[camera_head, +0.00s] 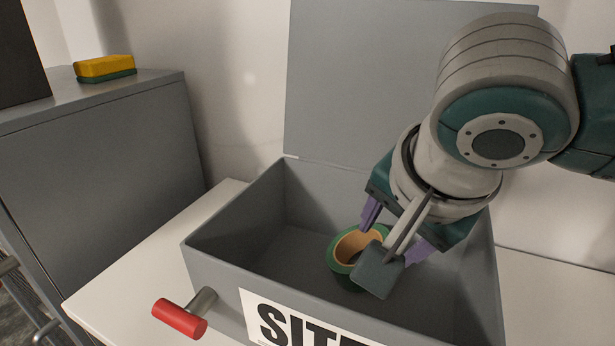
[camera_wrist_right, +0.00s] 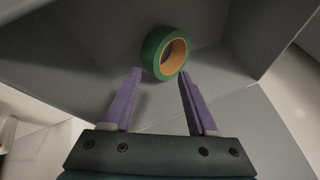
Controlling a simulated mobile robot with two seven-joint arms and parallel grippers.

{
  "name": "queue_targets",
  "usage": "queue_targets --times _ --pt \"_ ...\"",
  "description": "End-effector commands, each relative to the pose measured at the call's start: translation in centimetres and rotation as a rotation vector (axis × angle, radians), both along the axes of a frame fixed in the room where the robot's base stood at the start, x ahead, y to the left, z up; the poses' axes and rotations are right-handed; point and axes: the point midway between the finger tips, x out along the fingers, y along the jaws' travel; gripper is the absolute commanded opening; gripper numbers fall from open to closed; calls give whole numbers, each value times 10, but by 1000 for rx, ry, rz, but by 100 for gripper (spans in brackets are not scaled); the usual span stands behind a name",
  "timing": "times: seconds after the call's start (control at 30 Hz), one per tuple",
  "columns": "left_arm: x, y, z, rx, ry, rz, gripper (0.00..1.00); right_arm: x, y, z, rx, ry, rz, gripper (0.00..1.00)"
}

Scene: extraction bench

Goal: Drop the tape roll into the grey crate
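The grey crate (camera_head: 222,246) stands with its lid (camera_head: 370,85) raised at the back; its front carries a white label with black letters. The tape roll (camera_head: 338,256), green outside with a tan core, is inside the crate's walls, tilted, and partly covered by my right wrist in the head view. My right gripper (camera_wrist_right: 160,76) is over the crate with its purple fingers spread and nothing between them. In the right wrist view the tape roll (camera_wrist_right: 150,52) lies just beyond the fingertips, apart from them. I cannot tell whether it rests on the crate floor. My left gripper is not in view.
A red-ended handle (camera_head: 180,318) sticks out from the crate's front left. The crate is on a white table (camera_head: 112,300). A grey cabinet (camera_head: 100,150) at the left holds a yellow and green sponge (camera_head: 104,67). The crate's left interior is clear.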

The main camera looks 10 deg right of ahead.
Motion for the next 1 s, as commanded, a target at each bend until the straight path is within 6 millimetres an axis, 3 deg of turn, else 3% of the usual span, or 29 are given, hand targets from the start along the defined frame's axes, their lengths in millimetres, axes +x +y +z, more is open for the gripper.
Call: queue_targets --times 0.37,0.8,1.0 --pt "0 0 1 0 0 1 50 -3 1 6 2 0 1 63" --pt "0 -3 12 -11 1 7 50 -42 8 75 4 -1 2 63" --pt "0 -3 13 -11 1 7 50 -49 8 86 1 1 0 63"
